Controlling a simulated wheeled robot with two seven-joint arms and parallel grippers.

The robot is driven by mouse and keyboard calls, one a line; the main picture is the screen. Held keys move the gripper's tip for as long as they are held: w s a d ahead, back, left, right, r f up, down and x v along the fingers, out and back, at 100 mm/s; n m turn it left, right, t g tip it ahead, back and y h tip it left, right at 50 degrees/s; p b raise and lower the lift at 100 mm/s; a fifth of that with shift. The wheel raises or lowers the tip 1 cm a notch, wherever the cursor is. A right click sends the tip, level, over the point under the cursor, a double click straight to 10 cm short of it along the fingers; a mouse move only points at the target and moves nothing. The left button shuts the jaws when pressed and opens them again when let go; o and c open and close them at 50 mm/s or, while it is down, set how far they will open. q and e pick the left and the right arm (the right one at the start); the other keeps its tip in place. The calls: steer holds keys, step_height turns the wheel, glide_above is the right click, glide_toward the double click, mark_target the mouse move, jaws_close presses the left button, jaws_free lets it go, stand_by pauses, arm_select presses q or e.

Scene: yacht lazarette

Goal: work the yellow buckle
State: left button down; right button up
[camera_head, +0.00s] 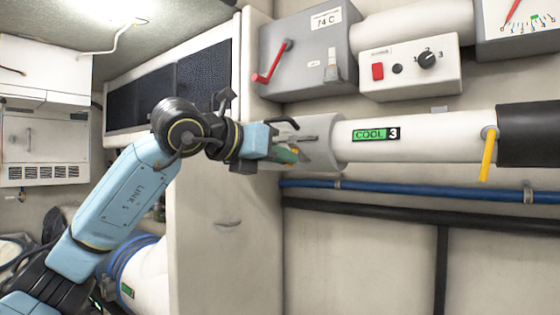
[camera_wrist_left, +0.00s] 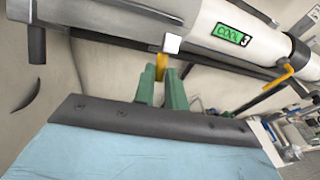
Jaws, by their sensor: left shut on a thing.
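The yellow buckle (camera_wrist_left: 161,66) shows in the left wrist view as a small yellow piece between the green fingertips, just below a pale block on the white pipe. My left gripper (camera_wrist_left: 162,84) is shut on it. In the head view my left gripper (camera_head: 290,155) is at the left end of the pipe, beside its grey collar (camera_head: 322,140). The buckle is mostly hidden there by the fingers and a grey bracket. My right gripper is in neither view.
The white pipe (camera_head: 440,140) bears a green COOL 3 label (camera_head: 376,134). A separate yellow lever (camera_head: 488,155) hangs at its right. Above are a grey box with a red handle (camera_head: 272,62) and a switch box (camera_head: 408,68). A blue hose (camera_head: 420,190) runs below.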

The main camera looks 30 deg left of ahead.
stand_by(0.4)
arm_select(q)
steer(key=c, duration=1.5)
jaws_free()
steer(key=shift+o, duration=0.2)
steer(key=v, duration=1.3)
steer(key=shift+s, duration=0.2)
